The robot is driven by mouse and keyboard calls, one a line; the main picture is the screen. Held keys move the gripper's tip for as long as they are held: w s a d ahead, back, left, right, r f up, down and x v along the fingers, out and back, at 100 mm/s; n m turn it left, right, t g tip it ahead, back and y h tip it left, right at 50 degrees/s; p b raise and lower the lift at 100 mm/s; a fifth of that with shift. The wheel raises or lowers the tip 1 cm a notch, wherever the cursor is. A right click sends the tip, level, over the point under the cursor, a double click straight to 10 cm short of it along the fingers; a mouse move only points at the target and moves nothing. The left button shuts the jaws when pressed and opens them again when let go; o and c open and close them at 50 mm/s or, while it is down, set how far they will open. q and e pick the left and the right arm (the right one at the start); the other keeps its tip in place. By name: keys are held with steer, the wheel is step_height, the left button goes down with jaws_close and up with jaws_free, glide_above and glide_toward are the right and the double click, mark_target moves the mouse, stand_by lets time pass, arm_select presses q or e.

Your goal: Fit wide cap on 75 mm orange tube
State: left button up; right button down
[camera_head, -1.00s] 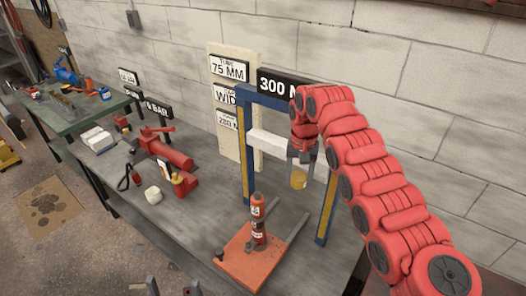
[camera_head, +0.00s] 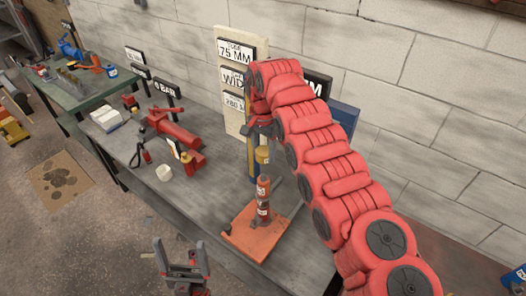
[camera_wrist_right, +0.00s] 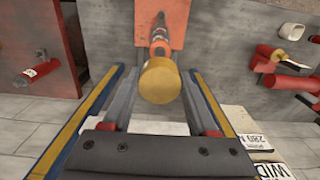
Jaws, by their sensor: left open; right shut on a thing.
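The orange tube (camera_head: 263,188) stands upright on an orange base plate (camera_head: 245,238), with labels and darker bands on it. My right gripper (camera_head: 262,143) is shut on the yellow wide cap (camera_head: 262,155), which hangs right over the tube's top in the head view. I cannot tell whether cap and tube touch. In the right wrist view the cap (camera_wrist_right: 160,80) sits between the fingers and hides part of the tube (camera_wrist_right: 158,40). My left gripper (camera_head: 182,268) is open and empty at the bottom, in front of the bench and left of the base plate.
A sign board (camera_head: 238,50) reads 75 MM, WID and 280. A red tool (camera_head: 175,130) and a white cup (camera_head: 164,173) lie to the left. The grey bench between is clear.

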steer(key=shift+s+f+b, duration=0.1)
steer(key=shift+f+b, duration=0.25)
steer(key=shift+b, duration=0.25)
steer(key=b, duration=0.4)
glide_above(263, 176)
steer(key=shift+f, duration=2.5)
steer(key=shift+b, duration=0.75)
steer(key=shift+f, duration=0.2)
steer(key=shift+f+b, duration=0.3)
steer(key=shift+b, duration=0.1)
steer(key=shift+f+b, duration=1)
steer(key=shift+f, duration=0.5)
